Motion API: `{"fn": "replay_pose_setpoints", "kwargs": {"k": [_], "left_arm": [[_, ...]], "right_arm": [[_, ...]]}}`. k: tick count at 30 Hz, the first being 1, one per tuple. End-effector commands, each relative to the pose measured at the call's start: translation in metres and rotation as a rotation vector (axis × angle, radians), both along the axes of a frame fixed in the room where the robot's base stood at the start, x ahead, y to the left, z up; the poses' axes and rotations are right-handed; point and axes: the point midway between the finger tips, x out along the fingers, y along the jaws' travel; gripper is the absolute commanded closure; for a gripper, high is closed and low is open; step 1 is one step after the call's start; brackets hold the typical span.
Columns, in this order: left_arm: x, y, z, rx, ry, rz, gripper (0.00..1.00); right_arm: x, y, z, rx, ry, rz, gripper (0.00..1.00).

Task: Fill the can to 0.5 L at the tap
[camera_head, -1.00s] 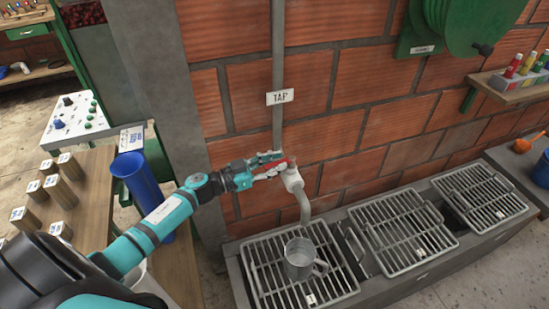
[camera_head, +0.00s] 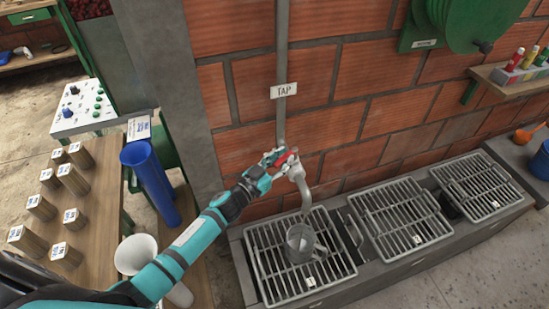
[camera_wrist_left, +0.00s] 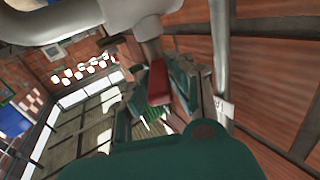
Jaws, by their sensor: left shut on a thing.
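The grey tap (camera_head: 296,173) sits on a pipe on the brick wall, below a sign reading TAP (camera_head: 284,90). My left gripper (camera_head: 279,158) is shut on the red tap handle (camera_head: 284,160). The wrist view shows the red handle (camera_wrist_left: 159,84) between the fingers, with the tap's grey body (camera_wrist_left: 140,12) above. The metal can (camera_head: 300,245) stands upright on the left grate (camera_head: 262,262), under the spout (camera_head: 306,200), its handle to the right. I cannot make out a stream or the water level in the can. My right gripper is out of view.
Two more grates (camera_head: 405,217) lie along the grey trough to the right. On the left, a wooden table (camera_head: 95,222) holds several labelled blocks; a blue tube (camera_head: 148,180) and a white funnel (camera_head: 135,252) stand nearby. A green hose reel (camera_head: 455,25) hangs upper right.

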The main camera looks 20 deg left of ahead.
Motion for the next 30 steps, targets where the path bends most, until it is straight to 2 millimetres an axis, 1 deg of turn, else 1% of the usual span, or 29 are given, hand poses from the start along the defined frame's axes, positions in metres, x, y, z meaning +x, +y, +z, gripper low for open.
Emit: {"fn": "replay_pose_setpoints", "kwargs": {"k": [6, 7, 9, 12, 19, 23, 26, 30], "left_arm": [[-0.001, -0.001, 0.0, -0.002, 0.0, -0.003, 1.0], [-0.001, -0.001, 0.0, -0.002, 0.0, -0.003, 0.78], [-0.001, -0.001, 0.0, -0.002, 0.0, -0.003, 0.69], [-0.001, 0.0, 0.0, -0.002, 0.0, -0.002, 0.58], [-0.001, 0.0, 0.0, -0.001, 0.0, -0.001, 0.58], [-0.008, 0.003, -0.001, -0.001, 0.001, -0.001, 0.58], [-0.022, 0.009, -0.001, 0.001, 0.002, -0.002, 0.58], [-0.051, 0.022, -0.002, 0.001, 0.004, -0.001, 0.58]], "right_arm": [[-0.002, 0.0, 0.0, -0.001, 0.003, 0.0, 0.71], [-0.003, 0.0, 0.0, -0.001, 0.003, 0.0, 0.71], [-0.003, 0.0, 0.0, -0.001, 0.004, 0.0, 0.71], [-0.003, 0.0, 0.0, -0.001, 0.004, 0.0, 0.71], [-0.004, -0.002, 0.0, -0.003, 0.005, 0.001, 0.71], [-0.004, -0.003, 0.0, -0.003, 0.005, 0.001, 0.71], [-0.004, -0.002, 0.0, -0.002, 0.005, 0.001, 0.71], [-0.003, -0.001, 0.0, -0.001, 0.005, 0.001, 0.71]]}}
